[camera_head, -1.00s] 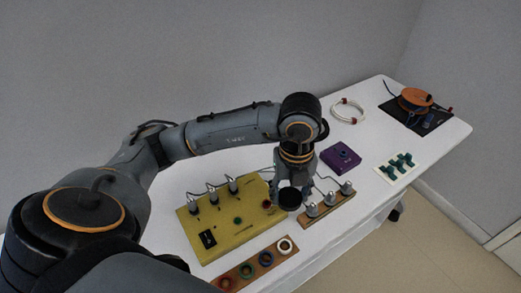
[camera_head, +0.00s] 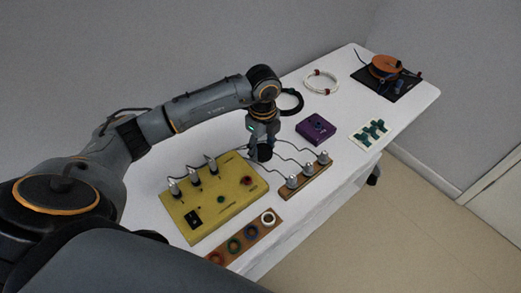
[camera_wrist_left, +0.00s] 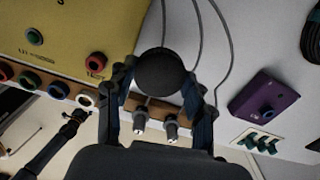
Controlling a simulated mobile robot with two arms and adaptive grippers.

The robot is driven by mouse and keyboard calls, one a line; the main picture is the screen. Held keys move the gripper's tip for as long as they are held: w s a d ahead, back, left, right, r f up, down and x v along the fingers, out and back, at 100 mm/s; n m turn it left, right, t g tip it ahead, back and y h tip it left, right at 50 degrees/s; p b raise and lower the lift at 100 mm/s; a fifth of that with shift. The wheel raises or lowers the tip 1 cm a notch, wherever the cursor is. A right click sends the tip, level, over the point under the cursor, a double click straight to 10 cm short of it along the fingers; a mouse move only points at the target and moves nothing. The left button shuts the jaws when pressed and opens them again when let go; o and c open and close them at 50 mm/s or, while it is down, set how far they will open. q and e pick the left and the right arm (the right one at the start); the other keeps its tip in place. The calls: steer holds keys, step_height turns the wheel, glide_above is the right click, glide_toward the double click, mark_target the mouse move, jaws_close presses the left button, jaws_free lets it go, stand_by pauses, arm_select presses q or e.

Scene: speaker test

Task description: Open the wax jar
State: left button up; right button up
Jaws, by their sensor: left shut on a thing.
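My left gripper (camera_head: 262,147) is shut on a dark, round-topped object, which I take to be the wax jar (camera_head: 264,153). The left wrist view shows its round black top (camera_wrist_left: 162,72) between the two fingers of that gripper (camera_wrist_left: 162,90). The jar's sides are mostly hidden, and I cannot tell a separate lid from a body. In the head view it is just behind the gap between the yellow box and the wooden strip with plugs. I cannot tell whether it touches the table.
The yellow box (camera_head: 215,208) with wired plugs stands close by, with the plug strip (camera_head: 306,181) to its right and the ring board (camera_head: 244,240) in front. Cables run beside the gripper. Further right are a purple box (camera_head: 316,128), a green-pegged plate (camera_head: 369,133) and an orange reel (camera_head: 387,67).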

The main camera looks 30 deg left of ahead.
mark_target(262, 144)
arm_select(q)
steer(key=w+f, duration=0.1)
steer(key=w+a+f, duration=0.1)
steer(key=shift+a+f, duration=0.15)
steer(key=shift+f, duration=0.25)
steer(key=f, duration=0.1)
steer(key=f+p, duration=0.1)
steer(key=f, duration=0.1)
steer(key=shift+w+a, duration=0.15)
steer(key=shift+a, duration=0.05)
steer(key=shift+f, duration=0.35)
steer(key=shift+f, duration=0.1)
steer(key=o, duration=1)
